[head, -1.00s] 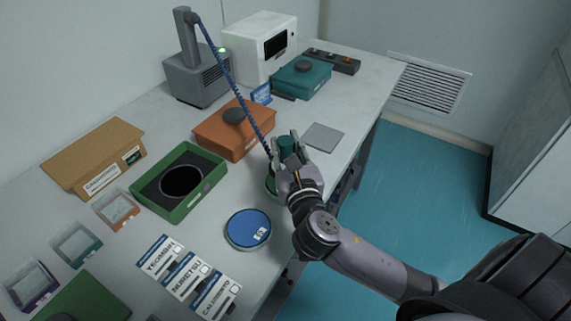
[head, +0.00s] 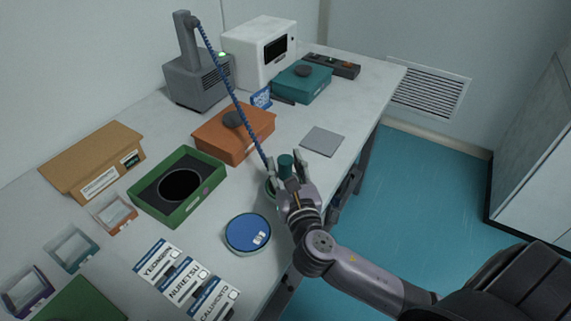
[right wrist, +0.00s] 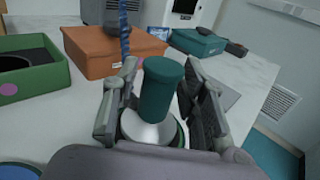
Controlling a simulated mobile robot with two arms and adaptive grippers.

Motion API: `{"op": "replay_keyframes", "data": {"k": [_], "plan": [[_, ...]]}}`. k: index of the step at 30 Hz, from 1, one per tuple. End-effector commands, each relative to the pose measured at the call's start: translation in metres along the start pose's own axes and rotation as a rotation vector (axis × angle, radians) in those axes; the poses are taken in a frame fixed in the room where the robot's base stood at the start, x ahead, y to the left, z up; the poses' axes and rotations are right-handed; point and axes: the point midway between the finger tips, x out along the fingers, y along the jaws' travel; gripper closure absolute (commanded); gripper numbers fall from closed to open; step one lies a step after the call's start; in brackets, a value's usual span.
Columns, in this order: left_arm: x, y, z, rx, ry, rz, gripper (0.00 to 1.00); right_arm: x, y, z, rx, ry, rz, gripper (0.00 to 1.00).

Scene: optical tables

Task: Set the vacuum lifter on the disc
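The vacuum lifter has a teal cylindrical handle (head: 286,168) and a blue coiled hose (head: 238,98); in the right wrist view the handle (right wrist: 161,90) is upright above a silver flared base (right wrist: 150,130). A dark round disc (head: 180,186) lies in the open green tray (head: 172,222), left of the gripper. My left gripper is not in view.
A blue-lidded round container (head: 246,232) stands near the front edge. An orange box (head: 248,140) is behind the gripper, and a grey flat plate (head: 322,141) lies right of it. The grey pump (head: 200,85) carries the hose. Name cards (head: 185,282) lie in front.

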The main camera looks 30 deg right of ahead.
Motion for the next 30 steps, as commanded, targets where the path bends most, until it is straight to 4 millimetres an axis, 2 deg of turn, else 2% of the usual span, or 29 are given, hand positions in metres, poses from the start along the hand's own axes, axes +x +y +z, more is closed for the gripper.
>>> {"op": "replay_keyframes", "data": {"k": [12,14,17,24,30], "plan": [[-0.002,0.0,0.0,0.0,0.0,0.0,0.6,0.0,0.0,0.004,0.0,-0.001,0.0,0.54],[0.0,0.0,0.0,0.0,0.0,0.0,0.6,-0.006,0.0,0.002,0.0,0.001,0.001,0.54],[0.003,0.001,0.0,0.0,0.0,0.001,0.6,-0.021,0.001,0.001,0.001,0.003,0.003,0.54],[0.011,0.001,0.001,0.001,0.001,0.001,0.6,-0.074,0.001,0.0,0.002,0.004,0.002,0.54],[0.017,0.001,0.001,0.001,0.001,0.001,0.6,-0.107,0.001,0.0,0.002,0.003,0.001,0.54]]}}
